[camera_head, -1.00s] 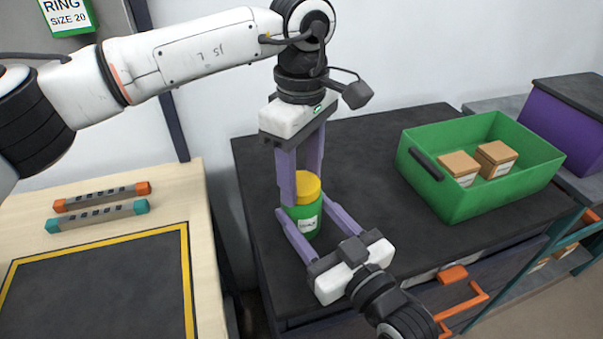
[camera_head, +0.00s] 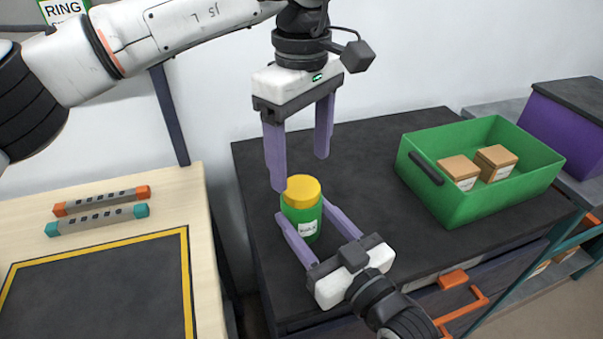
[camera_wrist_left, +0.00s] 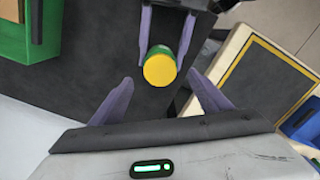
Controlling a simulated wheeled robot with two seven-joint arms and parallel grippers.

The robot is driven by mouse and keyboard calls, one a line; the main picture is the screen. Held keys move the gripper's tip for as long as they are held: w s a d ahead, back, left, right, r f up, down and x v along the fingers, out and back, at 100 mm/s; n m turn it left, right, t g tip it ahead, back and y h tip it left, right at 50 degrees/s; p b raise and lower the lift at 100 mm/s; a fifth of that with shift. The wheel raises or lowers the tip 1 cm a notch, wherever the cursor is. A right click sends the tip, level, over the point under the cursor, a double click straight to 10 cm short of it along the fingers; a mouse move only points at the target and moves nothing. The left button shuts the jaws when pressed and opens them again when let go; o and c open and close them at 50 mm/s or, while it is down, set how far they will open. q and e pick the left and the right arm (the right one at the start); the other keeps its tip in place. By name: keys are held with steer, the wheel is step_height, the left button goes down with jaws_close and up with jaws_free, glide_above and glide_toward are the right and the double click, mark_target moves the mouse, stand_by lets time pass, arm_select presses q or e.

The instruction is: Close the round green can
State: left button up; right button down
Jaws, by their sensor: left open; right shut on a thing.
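The round green can (camera_head: 301,222) stands upright on the dark tabletop, with its yellow lid (camera_head: 302,189) sitting on top. In the left wrist view the lid (camera_wrist_left: 159,70) faces the camera and covers most of the can. My right gripper (camera_head: 306,215) is shut on the can's green body from the front, one finger on each side. My left gripper (camera_head: 298,172) is open and empty above and behind the can, fingers pointing down, apart from the lid. From these views I cannot tell whether the lid is fully seated.
A green crate (camera_head: 450,203) with small boxes (camera_head: 495,158) stands to the right on the table (camera_head: 370,140). A purple box (camera_head: 560,130) is beyond it. At left, a wooden bench (camera_head: 180,190) holds two bars (camera_head: 100,200) and a dark mat.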

arm_select(q)
step_height(320, 180, up, 7)
stand_by(0.3)
arm_select(e)
steer(key=c, duration=0.6)
jaws_free()
steer(key=b+v, duration=0.1)
steer(key=v, duration=0.8)
steer(key=shift+s+f, duration=0.1)
arm_select(q)
steer(key=shift+f, duration=0.5)
arm_select(e)
steer(key=shift+s+d, duration=0.35)
steer(key=shift+s, duration=0.15)
arm_select(q)
steer(key=shift+s+f, duration=0.1)
